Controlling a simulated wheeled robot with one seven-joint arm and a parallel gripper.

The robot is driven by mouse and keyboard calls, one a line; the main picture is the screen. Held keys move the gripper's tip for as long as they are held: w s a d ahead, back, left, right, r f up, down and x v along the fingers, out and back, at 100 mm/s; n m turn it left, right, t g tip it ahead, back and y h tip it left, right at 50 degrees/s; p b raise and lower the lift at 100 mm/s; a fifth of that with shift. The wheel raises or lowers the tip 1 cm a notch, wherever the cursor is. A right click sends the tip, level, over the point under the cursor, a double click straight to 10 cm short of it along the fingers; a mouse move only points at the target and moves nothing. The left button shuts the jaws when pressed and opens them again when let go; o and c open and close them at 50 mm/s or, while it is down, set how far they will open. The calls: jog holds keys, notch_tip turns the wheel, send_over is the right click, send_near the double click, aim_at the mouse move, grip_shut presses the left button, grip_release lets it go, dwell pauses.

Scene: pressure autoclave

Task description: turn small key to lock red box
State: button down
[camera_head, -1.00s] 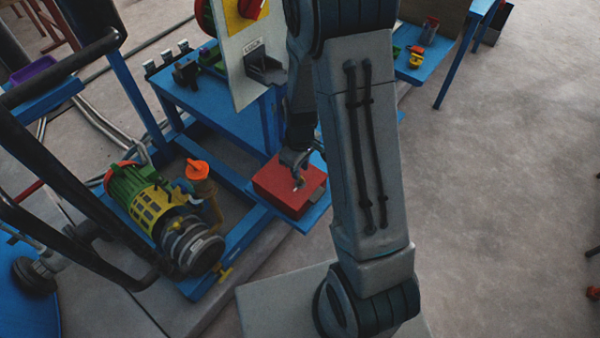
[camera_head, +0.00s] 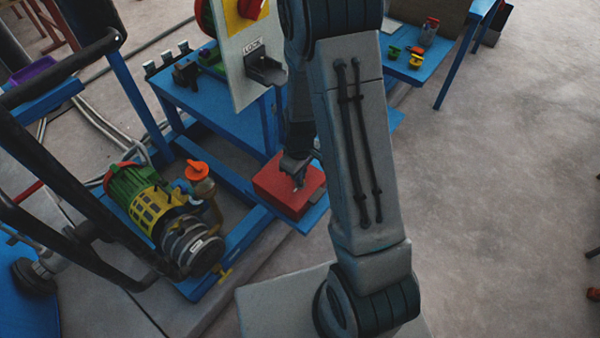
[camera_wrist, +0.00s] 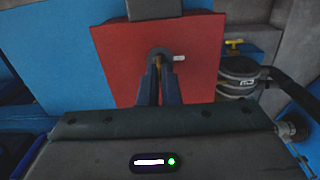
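The red box (camera_head: 285,190) sits on a blue ledge near the middle of the head view, and its red face (camera_wrist: 110,60) fills the upper part of the wrist view. A round grey lock with the small brass-coloured key (camera_wrist: 157,60) is on that face, with a short white mark to its right. My gripper (camera_wrist: 159,75) points at the lock, its two dark fingers close together around the key, which they partly hide. In the head view my gripper (camera_head: 296,178) is down at the box top; its fingertips are too small there to tell apart.
A green and yellow motor pump (camera_head: 160,210) stands left of the box, with an orange-capped valve (camera_head: 197,171) beside it. A panel with a black lock bracket (camera_head: 264,68) rises behind. The floor at right is mostly clear.

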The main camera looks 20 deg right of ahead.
jog(key=shift+m, duration=0.3)
jog(key=m+b, duration=0.1)
jog(key=m, duration=0.9)
jog(key=m+p, duration=0.1)
jog(key=m, duration=0.3)
jog(key=shift+d+r, duration=0.1)
jog(key=shift+m+p, duration=0.45)
jog(key=shift+m, duration=1.15)
jog(key=c, duration=1.6)
grip_release()
jog(key=shift+c, duration=0.2)
